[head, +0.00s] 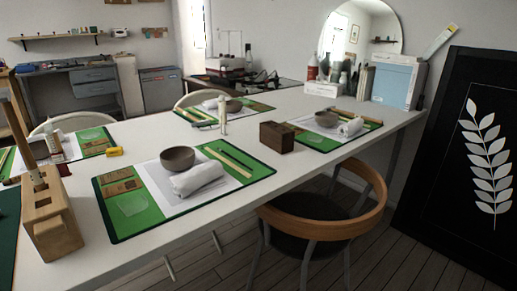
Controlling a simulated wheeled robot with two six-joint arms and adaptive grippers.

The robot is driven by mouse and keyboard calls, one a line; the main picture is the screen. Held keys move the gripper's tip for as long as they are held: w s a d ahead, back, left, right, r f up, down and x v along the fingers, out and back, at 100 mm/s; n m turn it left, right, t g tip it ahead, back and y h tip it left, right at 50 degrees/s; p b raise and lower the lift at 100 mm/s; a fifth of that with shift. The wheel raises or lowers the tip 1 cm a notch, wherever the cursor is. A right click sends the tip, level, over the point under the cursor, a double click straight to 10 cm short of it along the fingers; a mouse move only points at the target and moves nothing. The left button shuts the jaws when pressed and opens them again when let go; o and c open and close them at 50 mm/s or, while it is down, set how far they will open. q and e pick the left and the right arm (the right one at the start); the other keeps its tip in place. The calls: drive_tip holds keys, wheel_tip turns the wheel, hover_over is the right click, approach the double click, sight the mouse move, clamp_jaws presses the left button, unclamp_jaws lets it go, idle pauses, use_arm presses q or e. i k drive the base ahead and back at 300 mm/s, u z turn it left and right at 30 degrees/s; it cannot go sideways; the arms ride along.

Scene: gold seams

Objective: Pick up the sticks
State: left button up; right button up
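On the right part of the nearest green mat (122,223) lie thin light sticks (229,163), side by side and slanting. Beside them are a rolled white towel (198,178) and a dark bowl (177,159). More thin sticks (363,119) seem to lie on the right-hand mat, partly behind a rolled towel (350,127). Stick-like pieces (193,115) also show on the back mat, too small to tell exactly. Tall wooden sticks or handles (22,145) stand in a wooden block holder (53,222) at the near left. Neither of my grippers is in view.
The long white table (190,227) has bare strips between the mats. A dark wooden box (276,137) and a white bottle (222,115) stand mid-table. A wooden-backed chair (323,224) is at the front edge. A black board with a leaf design (485,150) leans at right.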

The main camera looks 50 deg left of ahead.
sight(247, 173)
drive_tip(key=i, duration=1.15)
drive_tip(key=u, duration=3.45)
